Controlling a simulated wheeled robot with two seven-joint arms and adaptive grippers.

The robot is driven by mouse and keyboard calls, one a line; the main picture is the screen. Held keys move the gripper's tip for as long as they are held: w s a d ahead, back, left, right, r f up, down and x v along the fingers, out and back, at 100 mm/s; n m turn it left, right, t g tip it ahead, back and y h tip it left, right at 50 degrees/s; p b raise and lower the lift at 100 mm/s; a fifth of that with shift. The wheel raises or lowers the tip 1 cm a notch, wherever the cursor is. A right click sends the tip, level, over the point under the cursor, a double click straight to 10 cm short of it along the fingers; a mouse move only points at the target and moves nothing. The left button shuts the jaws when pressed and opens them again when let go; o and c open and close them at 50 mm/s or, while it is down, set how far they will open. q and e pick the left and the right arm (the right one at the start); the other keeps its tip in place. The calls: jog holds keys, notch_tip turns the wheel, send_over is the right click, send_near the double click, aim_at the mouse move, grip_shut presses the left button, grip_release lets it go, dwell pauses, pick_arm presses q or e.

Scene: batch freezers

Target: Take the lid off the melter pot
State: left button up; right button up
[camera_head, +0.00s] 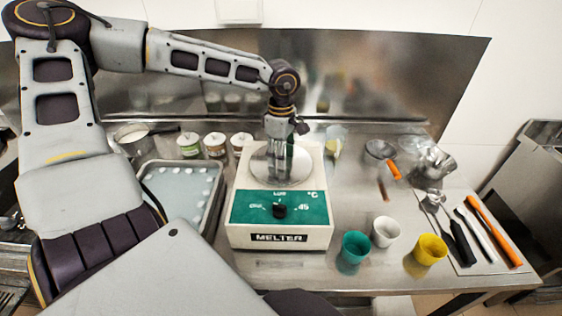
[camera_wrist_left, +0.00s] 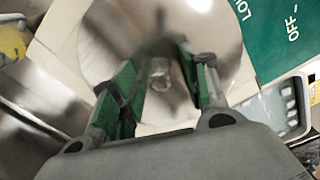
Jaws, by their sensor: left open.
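The melter (camera_head: 279,238) is a cream box with a green panel and a knob, standing on the steel table. Its round shiny lid (camera_head: 302,176) lies on top of the pot. In the left wrist view the lid (camera_wrist_left: 100,45) fills the upper middle, with a small clear knob (camera_wrist_left: 160,74) on it. My left gripper (camera_head: 280,178) points down over the lid; its green-padded fingers (camera_wrist_left: 155,88) are open on either side of the knob, and I cannot tell whether they touch it. The pot's inside is hidden by the lid. My right gripper is not in view.
A tray (camera_head: 213,207) with white pieces is left of the melter, several jars (camera_head: 215,146) behind it. Green (camera_head: 353,252), white (camera_head: 386,231) and yellow (camera_head: 430,250) cups stand at the right front. Utensils (camera_head: 480,235) lie on a mat farther right.

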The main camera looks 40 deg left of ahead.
pick_arm(q)
jog(key=shift+c, duration=0.3)
grip_shut()
jog(key=shift+r, duration=0.2)
notch_tip(320, 180, up, 10)
jog(key=shift+f, duration=0.15)
dwell(0.7)
dwell(0.3)
